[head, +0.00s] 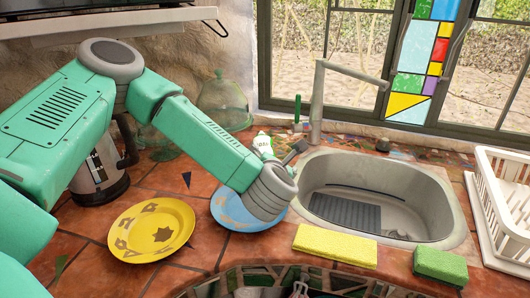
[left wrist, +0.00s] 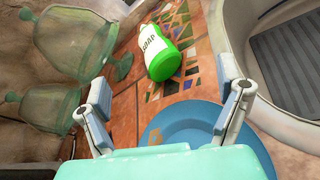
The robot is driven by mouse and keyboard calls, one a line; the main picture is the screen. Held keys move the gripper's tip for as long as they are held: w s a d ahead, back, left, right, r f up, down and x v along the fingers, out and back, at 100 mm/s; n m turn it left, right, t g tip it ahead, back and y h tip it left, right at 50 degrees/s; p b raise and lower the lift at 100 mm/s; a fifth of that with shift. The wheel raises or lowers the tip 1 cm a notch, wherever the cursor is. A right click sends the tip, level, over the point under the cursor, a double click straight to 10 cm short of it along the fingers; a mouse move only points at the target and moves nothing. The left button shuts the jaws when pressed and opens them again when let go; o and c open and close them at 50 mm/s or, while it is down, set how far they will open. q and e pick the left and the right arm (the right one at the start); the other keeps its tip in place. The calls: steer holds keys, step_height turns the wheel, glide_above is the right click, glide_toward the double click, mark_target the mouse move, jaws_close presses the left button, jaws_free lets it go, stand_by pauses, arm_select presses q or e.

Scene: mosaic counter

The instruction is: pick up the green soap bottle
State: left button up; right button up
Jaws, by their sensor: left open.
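The green soap bottle (left wrist: 163,55), white with a "SOAP" label and a green end, stands on the mosaic counter in the left wrist view. In the head view only its upper part (head: 262,143) shows, behind my left wrist, which hides the rest. My left gripper (left wrist: 161,73) is open, its two fingers spread wide on either side of the bottle's line in the wrist view. The fingers look short of the bottle, with nothing between them. In the head view the gripper is mostly hidden behind my wrist. My right gripper is not in view.
A blue plate (head: 232,212) lies under my left wrist, beside a yellow plate (head: 150,228). The sink (head: 420,215) and faucet (head: 318,95) are to the right. Green glass vessels (left wrist: 75,45) stand left of the bottle. A yellow sponge (head: 335,245) lies before the sink.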

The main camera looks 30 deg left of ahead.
mark_target(262, 151)
arm_select(q)
steer(key=a+n, duration=0.1)
steer(key=n, duration=0.1)
steer(key=w+a+f+n, duration=0.1)
steer(key=n, duration=0.2)
steer(key=a+n+g, duration=0.1)
steer(key=a+n, duration=0.1)
steer(key=n, duration=0.1)
steer(key=shift+w+a+f+y, duration=0.1)
steer(key=shift+w+f+y, duration=0.15)
steer(key=shift+w+y, duration=0.1)
steer(key=x, duration=0.6)
steer(key=shift+w+f, duration=0.3)
steer(key=shift+w, duration=0.05)
steer(key=shift+w+a+f, duration=0.25)
steer(key=shift+w+a, duration=0.05)
steer(key=shift+w, duration=0.25)
steer(key=x, duration=0.3)
steer(key=f+p+x, duration=0.1)
steer(key=x, duration=0.1)
steer(key=shift+s+a, duration=0.1)
steer(key=shift+a, duration=0.25)
steer(key=shift+d, duration=0.15)
steer(key=c, duration=0.3)
steer(key=shift+d, duration=0.1)
steer(key=c, duration=1)
steer(key=shift+r, duration=0.1)
